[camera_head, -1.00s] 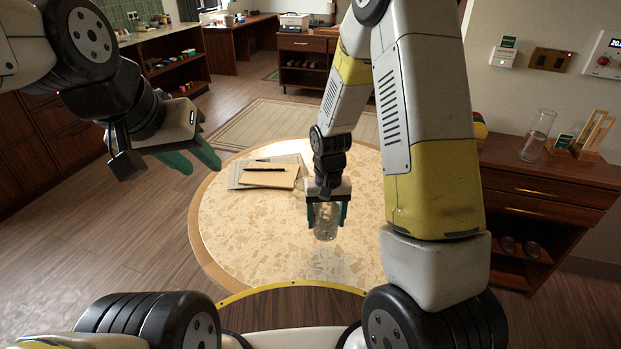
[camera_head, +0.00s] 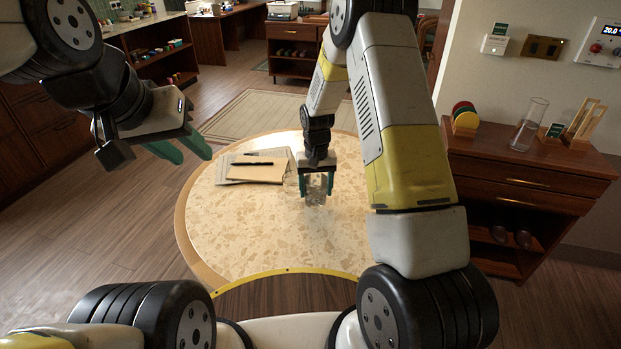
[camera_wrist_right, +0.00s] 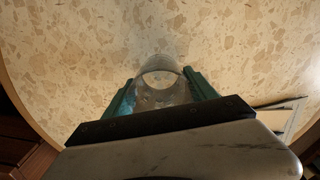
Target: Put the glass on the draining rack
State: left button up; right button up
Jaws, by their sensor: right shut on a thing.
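A clear glass (camera_head: 316,190) is between the green fingers of my right gripper (camera_head: 317,186), over the round speckled table. In the right wrist view the glass (camera_wrist_right: 160,82) shows between the two fingers of the right gripper (camera_wrist_right: 160,90), its round rim facing away from the palm. The right gripper is shut on it. I cannot tell whether the glass touches the table. My left gripper (camera_head: 182,150) is open and empty, in the air left of the table. I see no draining rack that I can clearly make out in these views.
The round table (camera_head: 260,225) holds papers and an envelope (camera_head: 258,169) with a pen. On the right, a wooden cabinet (camera_head: 530,165) carries a tall glass cylinder (camera_head: 530,125), a wooden stand (camera_head: 585,122) and colored discs (camera_head: 465,117). The table's front is clear.

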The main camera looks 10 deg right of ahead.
aim_at(316, 195)
jog(key=shift+w+d, duration=0.15)
jog(key=shift+w, duration=0.25)
jog(key=shift+f, duration=1.75)
jog(key=shift+f, duration=0.15)
jog(key=o, duration=1.6)
jog(key=shift+o, duration=0.2)
